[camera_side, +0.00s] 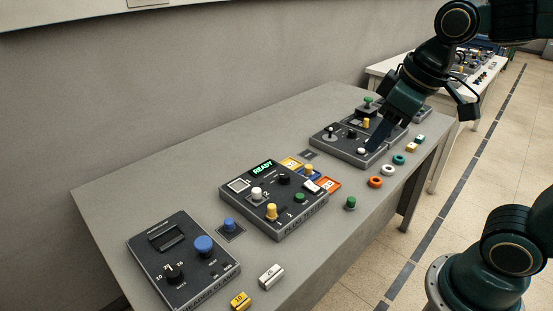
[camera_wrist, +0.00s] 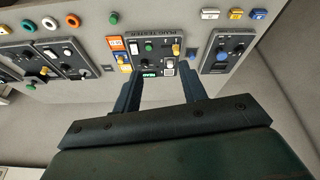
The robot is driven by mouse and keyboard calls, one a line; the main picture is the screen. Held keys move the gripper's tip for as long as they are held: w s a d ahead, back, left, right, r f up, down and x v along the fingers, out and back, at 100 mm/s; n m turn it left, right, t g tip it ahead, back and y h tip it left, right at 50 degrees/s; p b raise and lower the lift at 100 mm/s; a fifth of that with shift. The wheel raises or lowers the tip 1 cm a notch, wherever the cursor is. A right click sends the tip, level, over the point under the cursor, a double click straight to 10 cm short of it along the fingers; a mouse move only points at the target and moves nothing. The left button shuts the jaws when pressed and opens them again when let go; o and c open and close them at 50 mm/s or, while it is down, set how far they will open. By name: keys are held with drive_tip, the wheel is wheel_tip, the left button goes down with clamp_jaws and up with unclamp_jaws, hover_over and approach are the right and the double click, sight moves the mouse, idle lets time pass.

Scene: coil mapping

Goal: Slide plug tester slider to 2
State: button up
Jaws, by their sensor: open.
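The plug tester (camera_side: 248,208) is a dark panel in the middle of the table, with its name on the front edge. A lit green READY display (camera_side: 262,167) is at its back. A yellow knob (camera_side: 271,212), which looks like the slider, stands near its front edge; it also shows in the wrist view (camera_wrist: 176,50). A digit 2 shows near the white knob (camera_side: 257,193), but the slider's setting is too small to read. My gripper (camera_wrist: 162,84) is open and empty. Its fingers appear above the display side of the tester in the wrist view, apart from the yellow knob.
Another panel with knobs and a lever (camera_side: 345,146) is at the far right. Loose coloured rings (camera_side: 376,182) and small blocks (camera_side: 272,276) lie along the table's front.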

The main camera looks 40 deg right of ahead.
drive_tip(key=w+a+f+n+g, duration=0.1)
drive_tip(key=w+f+n, duration=0.1)
drive_tip(key=w, duration=0.4)
drive_tip(key=w+a+f+n+g, duration=0.1)
drive_tip(key=w+a+f, duration=0.1)
drive_tip(key=w, duration=0.3)
drive_tip(key=n+g, duration=0.2)
drive_tip(key=n, duration=0.2)
hover_over(272, 206)
wheel_tip(272, 206, down, 10)
drive_tip(key=shift+r, duration=0.2)
drive_tip(key=shift+f, duration=0.1)
drive_tip(key=shift+f, duration=6.8)
clamp_jaws()
